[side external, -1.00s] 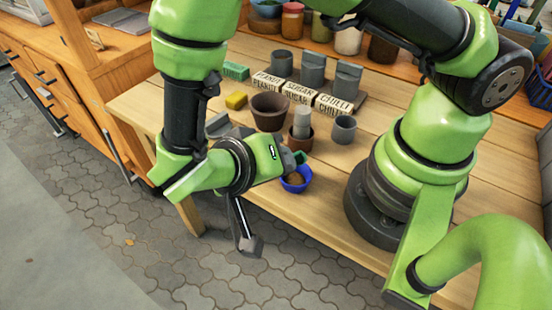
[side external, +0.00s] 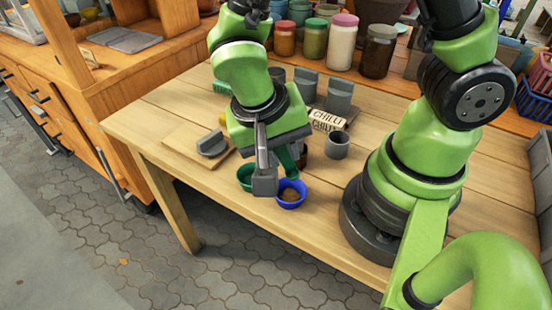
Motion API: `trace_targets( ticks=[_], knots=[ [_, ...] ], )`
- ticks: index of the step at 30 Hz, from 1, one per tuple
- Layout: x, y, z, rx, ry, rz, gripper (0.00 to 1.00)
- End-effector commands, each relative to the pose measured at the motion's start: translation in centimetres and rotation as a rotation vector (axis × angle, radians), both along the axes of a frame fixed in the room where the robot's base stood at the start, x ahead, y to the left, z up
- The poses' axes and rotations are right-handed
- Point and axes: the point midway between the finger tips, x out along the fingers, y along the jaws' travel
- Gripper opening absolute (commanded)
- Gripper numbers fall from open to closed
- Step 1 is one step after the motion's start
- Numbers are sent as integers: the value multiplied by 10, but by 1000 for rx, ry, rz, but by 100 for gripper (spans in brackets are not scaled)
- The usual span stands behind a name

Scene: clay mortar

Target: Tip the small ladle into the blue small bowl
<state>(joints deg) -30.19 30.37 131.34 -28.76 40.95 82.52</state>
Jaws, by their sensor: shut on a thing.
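The blue small bowl (side external: 291,194) stands upright near the front edge of the table, with brown contents in it. My gripper (side external: 272,180) points down just left of the bowl's rim, low over the table. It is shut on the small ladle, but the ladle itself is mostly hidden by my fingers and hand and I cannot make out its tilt. A green bowl (side external: 245,177) sits just left of the gripper, partly covered by it.
A grey cup (side external: 337,145) and a chilli label block (side external: 327,121) stand behind to the right. A board (side external: 190,150) with a grey tool lies left. Several jars (side external: 343,42) line the back. The table's left front is clear.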

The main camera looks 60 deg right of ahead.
Motion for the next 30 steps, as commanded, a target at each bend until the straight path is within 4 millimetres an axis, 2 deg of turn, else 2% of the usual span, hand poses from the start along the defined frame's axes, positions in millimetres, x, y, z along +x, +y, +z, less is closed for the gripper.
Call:
trace_targets(
  ticks=[6,15,30],
  knots=[
    [1,-15,13,210,-8,-11,0],
    [0,-26,23,376,1,-10,0],
    [0,-29,26,436,0,1,0]
  ],
)
